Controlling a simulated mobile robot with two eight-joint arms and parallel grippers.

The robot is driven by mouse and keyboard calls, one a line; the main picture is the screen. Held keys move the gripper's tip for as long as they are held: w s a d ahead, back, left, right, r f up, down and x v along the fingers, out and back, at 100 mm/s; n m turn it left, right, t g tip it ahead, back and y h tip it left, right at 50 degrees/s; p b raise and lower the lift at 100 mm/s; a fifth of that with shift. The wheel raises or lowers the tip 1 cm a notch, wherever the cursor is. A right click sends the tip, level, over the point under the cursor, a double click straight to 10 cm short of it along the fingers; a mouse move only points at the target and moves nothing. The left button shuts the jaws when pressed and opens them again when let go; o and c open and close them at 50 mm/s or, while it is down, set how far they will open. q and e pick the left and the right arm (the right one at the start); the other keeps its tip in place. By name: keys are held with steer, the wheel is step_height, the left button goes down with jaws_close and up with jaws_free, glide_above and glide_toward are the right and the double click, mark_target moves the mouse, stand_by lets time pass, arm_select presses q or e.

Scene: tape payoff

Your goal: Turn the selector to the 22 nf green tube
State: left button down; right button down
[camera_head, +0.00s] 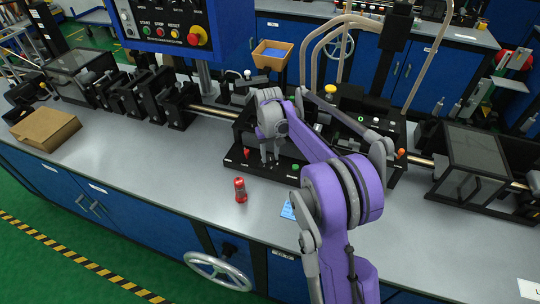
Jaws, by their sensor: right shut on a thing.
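A black fixture (235,163) with small white labels stands on the grey bench, with a small red part (247,153) to the left of my gripper and a small green part (295,167) to the right. My purple right arm reaches over it from the lower right. My right gripper (270,160) points down at the fixture's front plate and is shut on what seems to be the selector knob, which the fingers mostly hide. Its setting and the label text cannot be read. My left gripper is not in view.
A red-capped bottle (240,190) and a blue card (288,210) lie in front of the fixture. A cardboard box (45,128) sits at the left. A control panel (172,25) hangs above. A clear-covered unit (480,160) stands at the right. The bench front is mostly clear.

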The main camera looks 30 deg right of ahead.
mark_target(269, 157)
stand_by(0.3)
steer(key=c, duration=0.5)
jaws_free()
steer(key=shift+r, duration=0.15)
step_height(269, 157, up, 11)
steer(key=shift+f, duration=0.2)
steer(key=shift+a, duration=0.1)
